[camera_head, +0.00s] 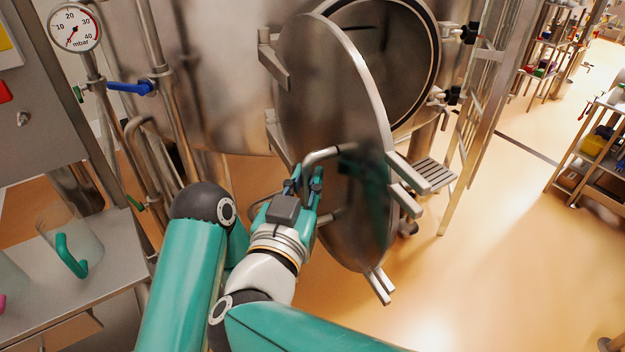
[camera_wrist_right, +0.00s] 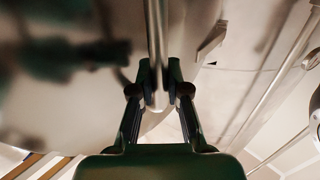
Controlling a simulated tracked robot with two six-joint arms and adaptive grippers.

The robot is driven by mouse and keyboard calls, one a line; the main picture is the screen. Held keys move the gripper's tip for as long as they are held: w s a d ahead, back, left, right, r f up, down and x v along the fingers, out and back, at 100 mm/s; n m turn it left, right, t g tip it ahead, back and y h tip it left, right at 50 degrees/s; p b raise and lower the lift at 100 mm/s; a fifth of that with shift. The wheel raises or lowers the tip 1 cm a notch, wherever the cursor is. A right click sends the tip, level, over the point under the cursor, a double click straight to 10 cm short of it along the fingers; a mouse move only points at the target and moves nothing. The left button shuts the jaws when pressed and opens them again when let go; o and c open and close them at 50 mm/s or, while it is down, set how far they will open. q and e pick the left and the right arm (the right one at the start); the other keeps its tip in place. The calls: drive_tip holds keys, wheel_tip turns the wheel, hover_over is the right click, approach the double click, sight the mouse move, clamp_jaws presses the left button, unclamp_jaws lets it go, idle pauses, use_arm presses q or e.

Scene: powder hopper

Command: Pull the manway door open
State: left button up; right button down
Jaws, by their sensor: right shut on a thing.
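The round steel manway door (camera_head: 330,90) stands swung out from the hopper, at an angle to its round opening (camera_head: 385,45), whose dark inside shows behind it. A bent bar handle (camera_head: 325,153) sticks out from the door's outer face. My right gripper (camera_head: 306,180) is shut on this handle. In the right wrist view the handle (camera_wrist_right: 156,40) runs upright between the fingers of the right gripper (camera_wrist_right: 160,85), with the door's blurred steel face (camera_wrist_right: 70,30) behind. My fingers hide part of the handle. My left gripper is not seen.
Clamp lugs (camera_head: 405,172) stick out from the door's rim. A pressure gauge (camera_head: 75,28) and pipes with a blue valve lever (camera_head: 130,87) stand at left. A steel table (camera_head: 95,285) holds clear jugs. A ladder (camera_head: 480,110) stands right of the opening. The floor (camera_head: 480,270) at right is clear.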

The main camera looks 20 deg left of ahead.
drive_tip(key=c, duration=1.1)
unclamp_jaws()
drive_tip(key=shift+c, duration=0.2)
wheel_tip(320, 180, up, 10)
drive_tip(key=shift+f, duration=0.1)
